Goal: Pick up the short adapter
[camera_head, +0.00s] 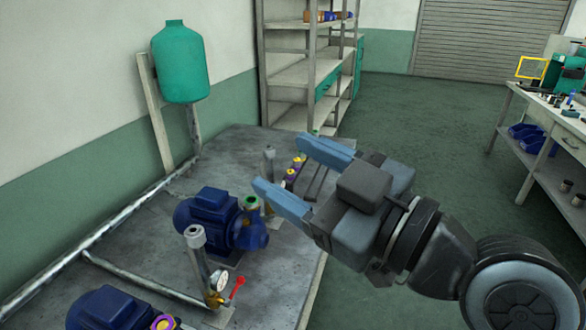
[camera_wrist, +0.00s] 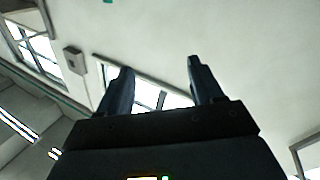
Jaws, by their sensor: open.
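My gripper (camera_head: 280,163) is open and empty, held above the right side of the grey pump bench (camera_head: 140,225). Its two blue fingers point to the left in the head view. In the wrist view the gripper (camera_wrist: 160,68) shows both fingers apart with nothing between them.
A blue pump (camera_head: 209,215) and a vertical pipe (camera_head: 197,255) with a gauge and red-handled valve stand on the bench. Another blue motor (camera_head: 105,308) is nearer. A green tank (camera_head: 181,62) hangs at the wall. A shelf (camera_head: 300,72) and workbench (camera_head: 545,112) stand beyond clear floor.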

